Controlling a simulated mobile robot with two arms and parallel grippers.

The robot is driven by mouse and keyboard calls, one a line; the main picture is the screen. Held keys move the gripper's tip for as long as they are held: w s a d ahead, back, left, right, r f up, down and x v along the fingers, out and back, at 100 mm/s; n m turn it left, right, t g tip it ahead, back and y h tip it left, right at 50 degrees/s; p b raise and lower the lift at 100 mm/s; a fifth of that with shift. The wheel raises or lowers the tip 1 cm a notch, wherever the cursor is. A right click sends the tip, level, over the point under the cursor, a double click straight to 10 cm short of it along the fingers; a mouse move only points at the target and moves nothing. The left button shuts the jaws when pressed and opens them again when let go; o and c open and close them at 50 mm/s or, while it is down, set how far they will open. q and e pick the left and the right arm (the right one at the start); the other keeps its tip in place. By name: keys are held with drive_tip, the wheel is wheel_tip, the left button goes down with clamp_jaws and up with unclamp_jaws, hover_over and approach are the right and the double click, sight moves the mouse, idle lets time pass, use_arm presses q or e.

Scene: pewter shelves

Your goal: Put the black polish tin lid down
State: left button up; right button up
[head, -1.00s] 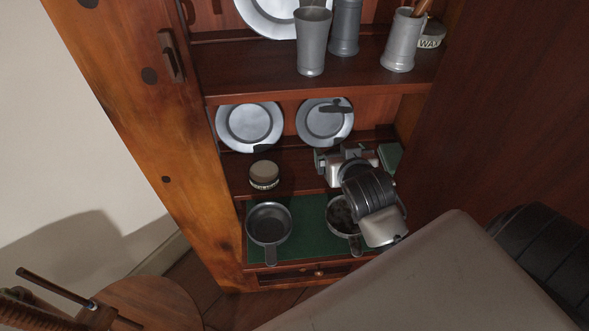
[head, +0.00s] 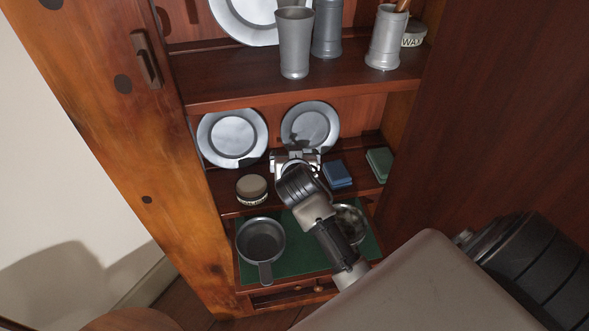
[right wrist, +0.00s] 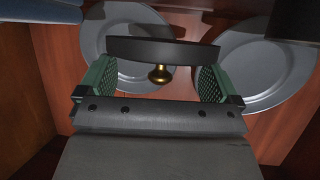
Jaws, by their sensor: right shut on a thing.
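The black polish tin lid (right wrist: 160,52) shows in the right wrist view as a dark disc seen nearly edge-on, with a small brass knob (right wrist: 160,74) on the side towards me. My right gripper (right wrist: 156,82) holds it between its two green-padded fingers. In the head view my right gripper (head: 296,160) is over the lower shelf, in front of the leaning pewter plates; I cannot make out the lid there. My left gripper is not in view.
A brown-topped tin (head: 251,187) stands left of my gripper. A blue block (head: 337,174) and a green block (head: 380,163) lie to its right. Two plates (head: 232,138) (head: 310,125) lean behind. Below, a pan (head: 261,240) and a second vessel (head: 351,220) stand on green cloth.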

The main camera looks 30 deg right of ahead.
wheel_tip(320, 180, down, 4)
drive_tip(key=shift+r+b, duration=0.15)
drive_tip(key=shift+b, duration=0.2)
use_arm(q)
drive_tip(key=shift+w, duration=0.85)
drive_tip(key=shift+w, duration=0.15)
use_arm(e)
drive_tip(key=shift+f, duration=0.3)
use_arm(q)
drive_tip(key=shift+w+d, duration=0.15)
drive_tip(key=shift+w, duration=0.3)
use_arm(e)
drive_tip(key=shift+s+f, duration=0.15)
